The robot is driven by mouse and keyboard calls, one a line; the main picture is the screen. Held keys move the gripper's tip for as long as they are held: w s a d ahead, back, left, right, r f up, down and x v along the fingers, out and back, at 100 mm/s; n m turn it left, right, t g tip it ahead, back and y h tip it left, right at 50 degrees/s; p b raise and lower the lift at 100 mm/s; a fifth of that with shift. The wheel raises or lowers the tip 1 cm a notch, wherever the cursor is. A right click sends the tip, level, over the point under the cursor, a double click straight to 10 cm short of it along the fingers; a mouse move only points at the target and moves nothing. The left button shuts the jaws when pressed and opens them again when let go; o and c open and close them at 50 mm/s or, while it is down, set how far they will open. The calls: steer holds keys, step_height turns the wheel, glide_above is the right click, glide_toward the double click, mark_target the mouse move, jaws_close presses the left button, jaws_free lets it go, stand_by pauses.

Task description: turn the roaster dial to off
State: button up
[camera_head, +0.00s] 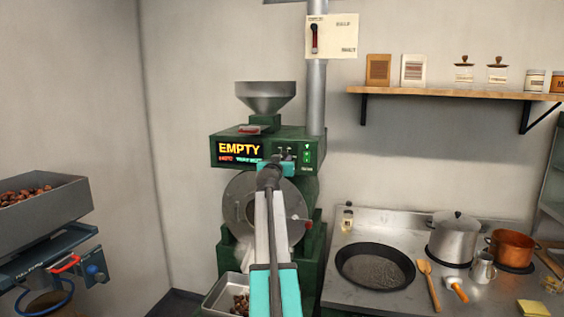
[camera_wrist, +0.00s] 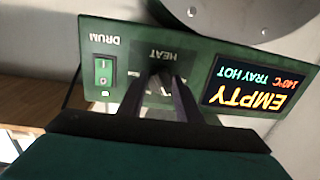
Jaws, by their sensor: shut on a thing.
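The green roaster (camera_head: 225,248) stands against the back wall, with a control panel at its top. Its display (camera_head: 240,150) reads EMPTY, and in the wrist view the display (camera_wrist: 251,86) also reads 140°C and TRAY HOT. In the wrist view the panel is upside down. The dark dial (camera_wrist: 151,80) sits beside the HEAT label, mostly hidden by my fingers. My gripper (camera_wrist: 163,84) is shut on the dial. In the head view my gripper (camera_head: 275,165) reaches the panel from below. Which setting the dial points to cannot be read.
A green DRUM switch (camera_wrist: 104,72) is close beside the dial. A metal tray (camera_head: 216,300) with chestnuts is below the drum. A grey bin (camera_head: 45,205) of chestnuts stands left. At right is a counter (camera_head: 350,235) with a pan (camera_head: 375,270) and pots.

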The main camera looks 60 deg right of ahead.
steer(key=n, duration=0.5)
steer(key=shift+s+r, duration=0.1)
steer(key=shift+r, duration=0.05)
steer(key=n, duration=0.5)
steer(key=shift+r+n+g, duration=0.1)
steer(key=shift+n+g, duration=0.2)
steer(key=shift+g, duration=0.1)
steer(key=o, duration=1)
steer(key=shift+d, duration=0.1)
steer(key=shift+o, duration=0.2)
steer(key=shift+b+v, duration=0.4)
steer(key=shift+v, duration=0.6)
steer(key=b+v, duration=0.3)
steer(key=v, duration=0.9)
steer(key=shift+r, duration=0.2)
